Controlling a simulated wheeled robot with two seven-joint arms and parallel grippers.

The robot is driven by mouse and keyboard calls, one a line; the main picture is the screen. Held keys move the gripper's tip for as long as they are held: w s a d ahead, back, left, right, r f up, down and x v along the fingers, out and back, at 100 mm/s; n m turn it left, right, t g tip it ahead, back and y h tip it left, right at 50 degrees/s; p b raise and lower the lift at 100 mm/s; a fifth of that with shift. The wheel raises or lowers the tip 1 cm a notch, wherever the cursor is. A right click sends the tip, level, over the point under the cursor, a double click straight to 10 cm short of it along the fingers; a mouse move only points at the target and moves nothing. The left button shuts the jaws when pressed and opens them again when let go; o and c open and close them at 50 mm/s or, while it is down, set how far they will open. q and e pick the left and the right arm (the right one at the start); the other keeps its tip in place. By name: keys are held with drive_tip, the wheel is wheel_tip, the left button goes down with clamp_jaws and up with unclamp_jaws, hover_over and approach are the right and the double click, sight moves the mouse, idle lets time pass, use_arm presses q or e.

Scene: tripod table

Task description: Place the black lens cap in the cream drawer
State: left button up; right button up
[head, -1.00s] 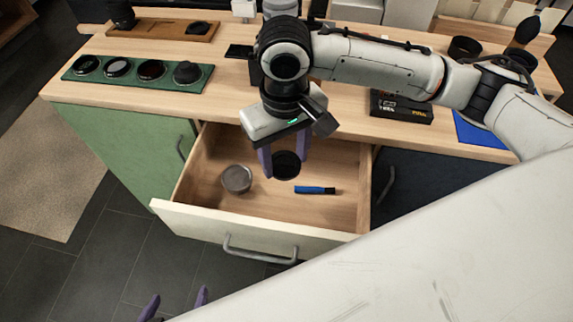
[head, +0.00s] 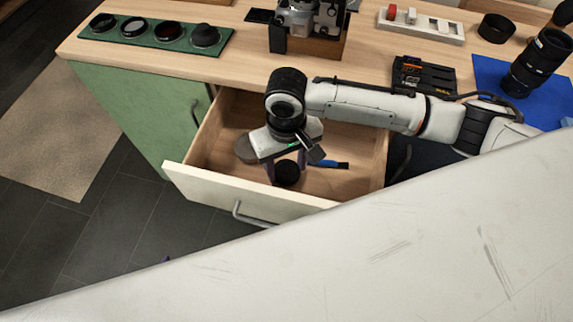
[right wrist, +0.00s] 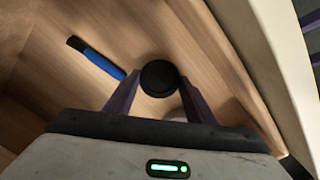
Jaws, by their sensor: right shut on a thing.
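The cream drawer (head: 192,187) is pulled open below the wooden counter. My right gripper (head: 287,167) points down inside it and is shut on the black lens cap (head: 286,175), a round dark disc. In the right wrist view the cap (right wrist: 158,77) sits between the tips of the purple fingers, over the drawer's wooden floor. I cannot tell whether it touches the floor. Only a tiny purple tip of my left gripper (head: 168,259) shows past my white arm; its opening is hidden.
A blue marker-like thing (head: 329,164) lies in the drawer, also seen in the right wrist view (right wrist: 97,58). A pale round thing (right wrist: 178,115) is partly hidden behind the fingers. A green mat (head: 160,46) with several lens items lies on the counter.

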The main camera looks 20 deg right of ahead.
sight(286, 172)
drive_tip(key=shift+f, duration=0.1)
drive_tip(key=o, duration=0.8)
wheel_tip(286, 172, up, 12)
drive_tip(key=shift+r+p, duration=0.15)
drive_tip(key=shift+p, duration=0.75)
